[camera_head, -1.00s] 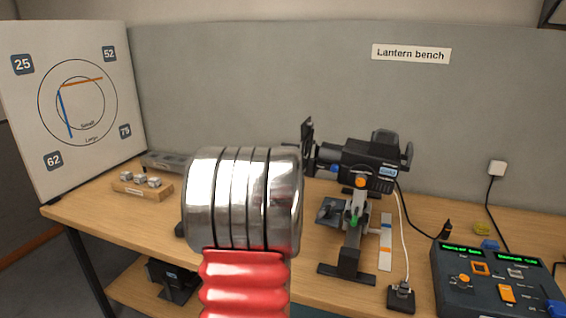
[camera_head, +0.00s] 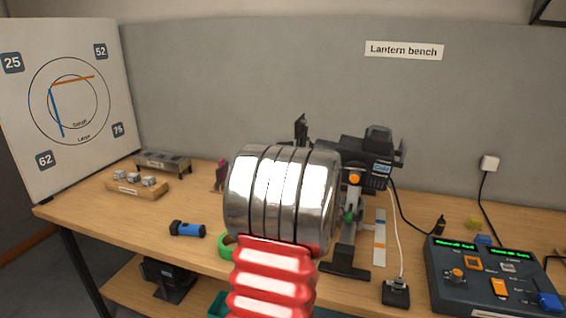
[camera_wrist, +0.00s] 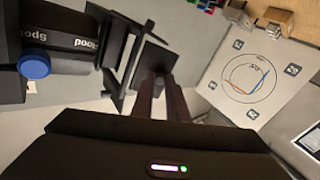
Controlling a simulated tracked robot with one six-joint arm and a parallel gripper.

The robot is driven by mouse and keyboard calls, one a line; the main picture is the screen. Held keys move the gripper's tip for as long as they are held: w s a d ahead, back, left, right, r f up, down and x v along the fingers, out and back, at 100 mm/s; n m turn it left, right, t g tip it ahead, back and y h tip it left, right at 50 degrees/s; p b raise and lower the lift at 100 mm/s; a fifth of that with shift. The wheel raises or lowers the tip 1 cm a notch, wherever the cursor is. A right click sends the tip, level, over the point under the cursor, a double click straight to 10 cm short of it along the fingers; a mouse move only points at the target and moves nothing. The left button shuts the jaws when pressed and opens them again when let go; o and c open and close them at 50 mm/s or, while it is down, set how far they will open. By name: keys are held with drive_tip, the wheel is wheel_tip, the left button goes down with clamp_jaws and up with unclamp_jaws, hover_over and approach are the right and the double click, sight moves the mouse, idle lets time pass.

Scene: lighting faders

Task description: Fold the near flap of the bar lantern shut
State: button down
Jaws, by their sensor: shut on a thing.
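The black bar lantern (camera_head: 372,158) stands on the bench, its front end partly hidden behind my arm in the head view. An upright flap (camera_head: 301,130) shows above the arm. In the wrist view the lantern body (camera_wrist: 72,62) with a blue knob is at the left. Its thin dark flaps stand out from the front end. My gripper (camera_wrist: 162,82) is at these flaps, its two fingers shut on a dark square flap (camera_wrist: 155,62), which appears to be the near one. That flap stands outward, not folded over the front. My gripper is hidden in the head view.
On the bench (camera_head: 85,209) are a blue torch (camera_head: 187,229), a wooden block with metal cubes (camera_head: 137,186) and a partly hidden green ring (camera_head: 226,246). A control desk (camera_head: 490,275) and a power box (camera_head: 396,292) with cables are at the right. A dial board (camera_head: 70,105) stands left.

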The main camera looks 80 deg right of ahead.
drive_tip(key=shift+s+f+n+t+y, duration=0.1)
drive_tip(key=shift+s+n+t+y, duration=0.25)
drive_tip(key=shift+n+t+y, duration=0.4)
drive_tip(key=shift+s+r+n+t+y, duration=0.1)
drive_tip(key=shift+s+n+t+y, duration=0.2)
drive_tip(key=shift+n+t+y, duration=0.45)
drive_tip(key=shift+s+f+n+t+y, duration=0.1)
drive_tip(key=shift+s+n+t+y, duration=0.25)
drive_tip(key=shift+n+t+y, duration=0.35)
drive_tip(key=c, duration=1.7)
unclamp_jaws()
drive_tip(key=shift+c, duration=0.2)
drive_tip(key=shift+s, duration=0.1)
drive_tip(key=v, duration=1.3)
drive_tip(key=shift+s+a+f, duration=0.15)
drive_tip(key=shift+s+f, duration=0.15)
